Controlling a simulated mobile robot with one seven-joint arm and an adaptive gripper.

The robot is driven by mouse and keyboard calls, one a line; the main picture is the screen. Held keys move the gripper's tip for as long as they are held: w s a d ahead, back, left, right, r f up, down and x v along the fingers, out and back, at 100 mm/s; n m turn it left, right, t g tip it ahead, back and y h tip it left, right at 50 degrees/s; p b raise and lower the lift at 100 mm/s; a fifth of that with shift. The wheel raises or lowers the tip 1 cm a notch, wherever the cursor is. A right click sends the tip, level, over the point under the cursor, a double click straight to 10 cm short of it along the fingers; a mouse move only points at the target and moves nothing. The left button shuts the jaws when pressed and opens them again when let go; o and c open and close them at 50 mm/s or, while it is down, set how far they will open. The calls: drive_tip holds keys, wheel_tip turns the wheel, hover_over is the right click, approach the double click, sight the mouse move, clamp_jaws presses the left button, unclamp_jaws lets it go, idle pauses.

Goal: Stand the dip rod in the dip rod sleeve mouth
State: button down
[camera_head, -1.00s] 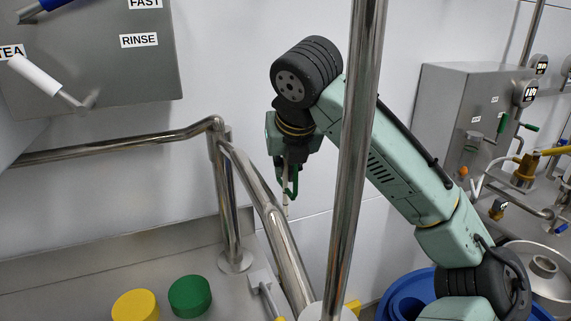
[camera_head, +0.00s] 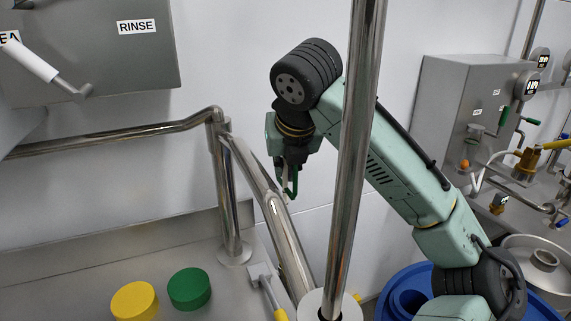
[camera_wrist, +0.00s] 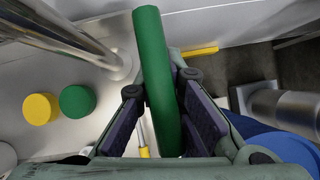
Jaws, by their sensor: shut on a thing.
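My gripper (camera_head: 288,176) hangs pointing down in the head view, right of the bent steel rail. It is shut on the dip rod (camera_wrist: 156,70), whose thick green handle stands between the dark finger pads in the wrist view. In the head view only a little of the green handle (camera_head: 292,188) shows below the fingers, and the rod's thin lower part is hard to make out. I cannot tell for certain which opening is the dip rod sleeve mouth.
The steel rail (camera_head: 268,190) and its post stand left of my gripper. Yellow (camera_head: 134,301) and green (camera_head: 189,289) caps and a yellow-handled tool (camera_head: 268,290) rest on the steel deck. A blue drum (camera_head: 385,307) stands lower right. A valve cabinet (camera_head: 445,110) stands at right.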

sight(286, 198)
drive_tip(key=shift+f+b, duration=1)
drive_tip(key=shift+f, duration=1.2)
idle(1.0)
drive_tip(key=shift+f+b, duration=0.95)
drive_tip(key=shift+f, duration=1.05)
drive_tip(key=c, duration=1.6)
unclamp_jaws()
drive_tip(key=shift+c, duration=0.2)
drive_tip(key=shift+r, duration=0.15)
drive_tip(key=shift+r+p, duration=2.85)
drive_tip(key=shift+r, duration=0.1)
